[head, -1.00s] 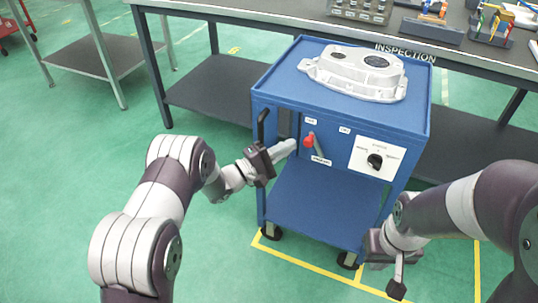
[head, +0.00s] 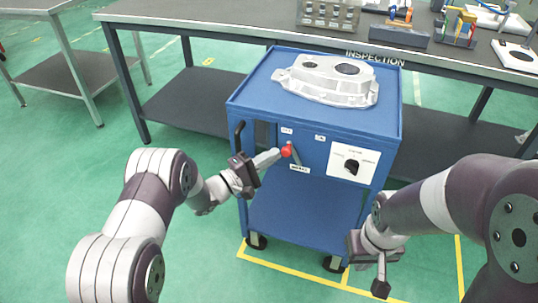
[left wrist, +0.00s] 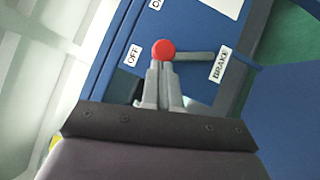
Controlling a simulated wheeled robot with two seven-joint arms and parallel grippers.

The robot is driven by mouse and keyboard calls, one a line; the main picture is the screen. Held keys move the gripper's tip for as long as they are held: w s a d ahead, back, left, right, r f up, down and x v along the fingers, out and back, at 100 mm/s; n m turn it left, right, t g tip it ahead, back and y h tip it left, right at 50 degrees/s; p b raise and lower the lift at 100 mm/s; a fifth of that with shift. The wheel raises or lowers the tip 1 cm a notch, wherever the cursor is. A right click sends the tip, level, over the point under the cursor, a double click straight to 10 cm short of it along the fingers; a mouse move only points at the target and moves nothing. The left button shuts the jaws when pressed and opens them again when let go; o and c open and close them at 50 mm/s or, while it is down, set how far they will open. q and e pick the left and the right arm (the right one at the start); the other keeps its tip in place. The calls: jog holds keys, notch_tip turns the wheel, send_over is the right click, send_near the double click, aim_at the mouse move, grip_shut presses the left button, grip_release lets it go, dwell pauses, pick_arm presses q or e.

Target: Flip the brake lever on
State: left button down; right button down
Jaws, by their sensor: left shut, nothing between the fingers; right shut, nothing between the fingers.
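The brake lever (head: 286,151) is a grey rod with a red knob on the blue cart's front panel. Its knob is on the OFF label's side, and the rod runs down to the right toward the BRAKE label (head: 299,169). The ON label (head: 320,138) is further right. My left gripper (head: 276,155) is shut and empty, its tips at the knob's left side. In the left wrist view the closed fingers (left wrist: 162,70) reach the red knob (left wrist: 163,49); I cannot tell whether they touch. My right gripper (head: 381,288) is shut and empty, low in front of the cart.
The blue cart (head: 240,100) carries an aluminium casting (head: 325,80) on top. A rotary dial (head: 351,167) is right of the lever, and a black handle (head: 239,135) is at the left edge. An inspection bench (head: 215,27) stands behind.

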aim_at(289, 151)
pick_arm(q)
jog(key=d+r+m+y+p, duration=0.1)
jog(key=m+p, duration=0.1)
jog(key=p, duration=0.2)
jog(key=s+d+r+m+g+y+p, duration=0.1)
jog(key=d+p, duration=0.1)
jog(key=p, duration=0.1)
jog(key=d+r+m+g+y+p, duration=0.1)
jog(key=m+p, duration=0.1)
jog(key=p, duration=0.2)
jog(key=shift+s+d+r+m+p, duration=0.3)
jog(key=shift+d+r, duration=0.05)
jog(key=d+y+p, duration=0.1)
jog(key=d+m+y+p, duration=0.1)
jog(key=shift+s+d+f+m+g, duration=0.2)
jog(key=shift+s+d+m+g, duration=0.1)
jog(key=shift+s, duration=0.1)
